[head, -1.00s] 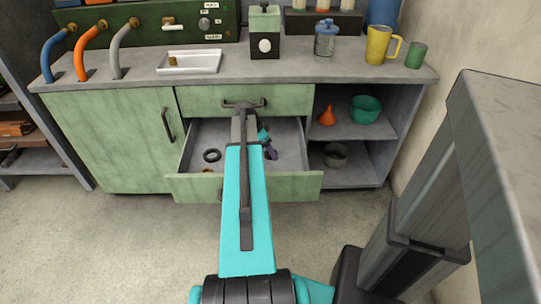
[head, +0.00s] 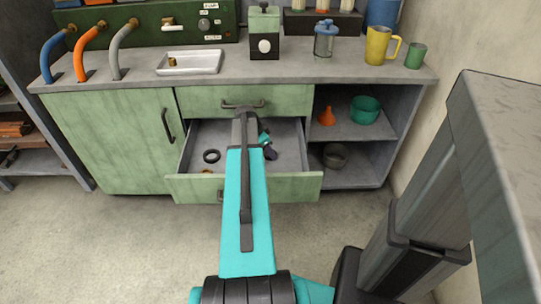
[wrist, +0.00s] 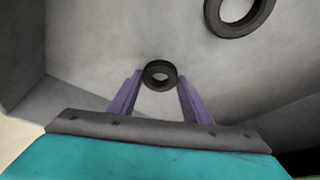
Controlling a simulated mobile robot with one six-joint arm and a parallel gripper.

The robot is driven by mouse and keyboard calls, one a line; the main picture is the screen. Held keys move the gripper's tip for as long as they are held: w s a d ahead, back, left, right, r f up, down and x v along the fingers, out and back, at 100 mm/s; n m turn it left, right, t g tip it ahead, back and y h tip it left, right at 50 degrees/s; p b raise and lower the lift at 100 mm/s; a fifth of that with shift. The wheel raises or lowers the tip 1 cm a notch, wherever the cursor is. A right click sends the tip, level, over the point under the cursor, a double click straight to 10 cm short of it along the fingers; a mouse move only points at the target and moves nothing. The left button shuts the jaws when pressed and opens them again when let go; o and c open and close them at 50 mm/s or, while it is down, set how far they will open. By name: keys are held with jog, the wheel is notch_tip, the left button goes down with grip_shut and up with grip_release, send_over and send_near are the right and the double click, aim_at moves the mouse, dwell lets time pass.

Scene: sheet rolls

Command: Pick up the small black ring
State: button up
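The small black ring (wrist: 160,75) lies on the grey drawer floor in the wrist view, centred between the tips of my gripper's two purple fingers (wrist: 159,80). The fingers are open, one on each side of the ring, and I see no clear grip on it. A larger black ring (wrist: 240,12) shows at the top right of the wrist view. In the head view my gripper (head: 268,153) is down inside the open drawer, partly behind my arm. I cannot make out the small ring there.
The open drawer (head: 243,187) has walls close around my gripper. A black ring (head: 211,156) and a small orange item (head: 207,171) lie left of my arm. A closed drawer (head: 285,101) and the countertop (head: 240,66) are above. Open shelves (head: 350,131) stand to the right.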

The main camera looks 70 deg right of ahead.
aim_at(265, 158)
jog(key=shift+r, duration=0.1)
jog(key=shift+r, duration=0.55)
jog(key=w+a, duration=0.1)
jog(key=a, duration=0.1)
jog(key=w+a, duration=0.1)
jog(key=shift+w+a+r+p, duration=0.1)
jog(key=shift+w+r+p, duration=0.15)
jog(key=shift+w+p, duration=0.1)
notch_tip(265, 158, up, 13)
jog(key=p, duration=0.1)
jog(key=shift+r, duration=0.1)
dwell(0.3)
